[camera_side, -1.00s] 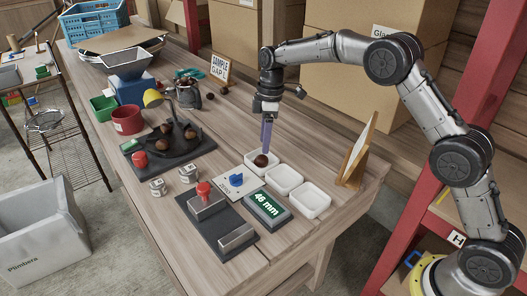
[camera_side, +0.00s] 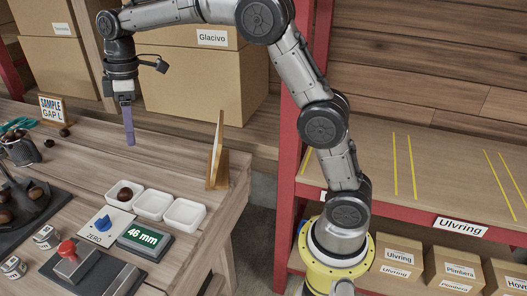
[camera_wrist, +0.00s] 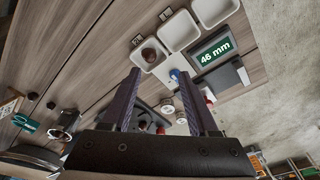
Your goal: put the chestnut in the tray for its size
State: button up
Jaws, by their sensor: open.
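The chestnut (camera_side: 125,194) is brown and lies in the leftmost of three small white trays, the left tray (camera_side: 110,202). The middle tray (camera_side: 153,216) and the right tray (camera_side: 184,225) are empty. My gripper (camera_side: 130,144) hangs above the left tray with clear air between its fingertips and the chestnut. In the wrist view my gripper (camera_wrist: 163,74) has its fingers apart with nothing held, and the chestnut (camera_wrist: 149,55) shows in its tray beyond them.
A display (camera_side: 144,239) reading 46 mm stands in front of the trays. A measuring device with a red knob (camera_side: 67,248) is at the front left. More chestnuts (camera_side: 5,216) lie in a dark pan at the left. A tilted wooden-framed panel (camera_side: 215,160) stands right of the trays.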

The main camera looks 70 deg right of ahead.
jog(key=s+d+r+m+t, duration=0.1)
jog(key=s+r+m, duration=0.15)
jog(key=s, duration=0.65)
jog(key=s+d+r+m+t, duration=0.1)
jog(key=s+r+m, duration=0.15)
jog(key=s, duration=0.65)
jog(key=s+d+f+m+t+h, duration=0.1)
jog(key=s+f+m, duration=0.3)
jog(key=s, duration=1)
notch_tip(320, 180, down, 2)
jog(key=shift+f+t, duration=0.2)
jog(key=shift+t, duration=0.5)
jog(key=shift+s, duration=0.1)
